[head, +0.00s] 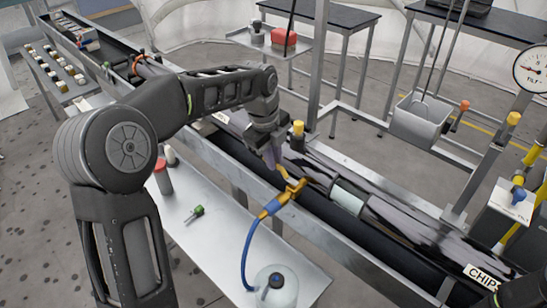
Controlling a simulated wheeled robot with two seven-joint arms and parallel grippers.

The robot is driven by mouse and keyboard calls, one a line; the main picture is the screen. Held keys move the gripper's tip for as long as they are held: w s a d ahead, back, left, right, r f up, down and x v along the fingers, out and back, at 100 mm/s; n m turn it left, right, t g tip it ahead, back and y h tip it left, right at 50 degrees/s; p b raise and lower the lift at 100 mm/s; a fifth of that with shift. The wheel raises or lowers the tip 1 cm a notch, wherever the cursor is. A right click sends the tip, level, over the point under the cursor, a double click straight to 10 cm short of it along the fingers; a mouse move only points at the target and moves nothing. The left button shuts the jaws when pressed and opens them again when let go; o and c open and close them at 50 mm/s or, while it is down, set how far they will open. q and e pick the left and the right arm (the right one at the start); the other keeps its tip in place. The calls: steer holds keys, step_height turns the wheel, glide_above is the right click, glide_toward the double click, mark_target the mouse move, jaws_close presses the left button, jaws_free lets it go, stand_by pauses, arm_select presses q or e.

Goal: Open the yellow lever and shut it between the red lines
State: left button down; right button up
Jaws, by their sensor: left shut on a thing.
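The yellow lever (291,189) shows at the middle of the head view, on a yellow fitting at the near rail of the long trough, with a blue hose running down from it. My left gripper (275,165) comes down from above at the lever's upper left end and is shut on it; the fingers hide part of the contact. A round white dial gauge (531,68) with a dark needle stands at the upper right. Its red lines are too small to make out clearly. My right gripper is not in view.
A yellow-topped post (297,133) stands just behind my left gripper.

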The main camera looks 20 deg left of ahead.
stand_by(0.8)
arm_select(q)
steer(key=s+n+b, duration=0.1)
steer(key=n, duration=0.1)
steer(key=s+n+y+b, duration=0.1)
steer(key=s+n, duration=0.1)
steer(key=n, duration=0.1)
steer(key=shift+a, duration=0.1)
steer(key=c, duration=1.5)
jaws_free()
steer(key=shift+o, duration=0.2)
step_height(320, 180, up, 8)
steer(key=s, duration=0.1)
steer(key=shift+s+f+b, duration=0.15)
steer(key=shift+s+b, duration=0.1)
steer(key=shift+b, duration=0.05)
